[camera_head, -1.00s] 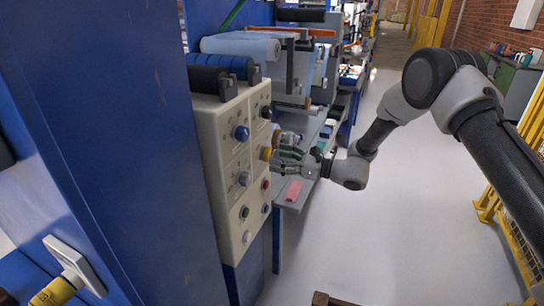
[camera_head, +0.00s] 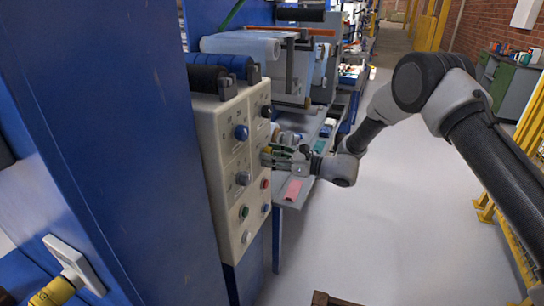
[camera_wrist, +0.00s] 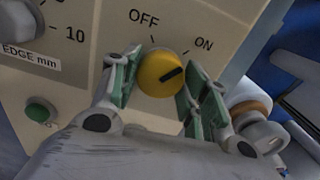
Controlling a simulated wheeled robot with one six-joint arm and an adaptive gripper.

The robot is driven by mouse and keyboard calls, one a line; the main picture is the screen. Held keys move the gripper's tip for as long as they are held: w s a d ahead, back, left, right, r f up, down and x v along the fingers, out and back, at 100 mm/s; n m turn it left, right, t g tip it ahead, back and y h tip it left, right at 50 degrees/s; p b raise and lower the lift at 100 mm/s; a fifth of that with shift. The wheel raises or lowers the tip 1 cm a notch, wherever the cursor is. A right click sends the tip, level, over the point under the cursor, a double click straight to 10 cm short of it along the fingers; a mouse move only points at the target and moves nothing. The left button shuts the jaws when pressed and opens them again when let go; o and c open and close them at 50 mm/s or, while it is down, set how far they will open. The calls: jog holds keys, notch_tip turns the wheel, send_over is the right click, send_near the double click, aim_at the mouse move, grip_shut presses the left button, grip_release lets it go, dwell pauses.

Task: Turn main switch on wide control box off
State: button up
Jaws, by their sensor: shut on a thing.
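The wide control box (camera_head: 228,170) is a cream panel with knobs and buttons on the blue machine. Its main switch is a round yellow knob (camera_wrist: 158,75) between the OFF and ON labels in the wrist view. The knob's black mark points right and slightly up, on the ON side. My gripper (camera_wrist: 157,84) has its green fingers on either side of the knob and is shut on it. In the head view my gripper (camera_head: 270,156) is at the panel's right column and mostly hides the knob.
A grey knob (camera_wrist: 22,18) and a green button (camera_wrist: 40,110) are left of the yellow knob. A shelf with a pink item (camera_head: 292,189) lies beyond the box. The floor (camera_head: 390,220) on the right is clear, with yellow fencing (camera_head: 500,225) at its edge.

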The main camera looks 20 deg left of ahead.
jog(key=shift+n, duration=7.1)
jog(key=o, duration=1)
jog(key=shift+w, duration=0.1)
jog(key=d, duration=0.8)
jog(key=s+d, duration=0.1)
jog(key=d, duration=0.3)
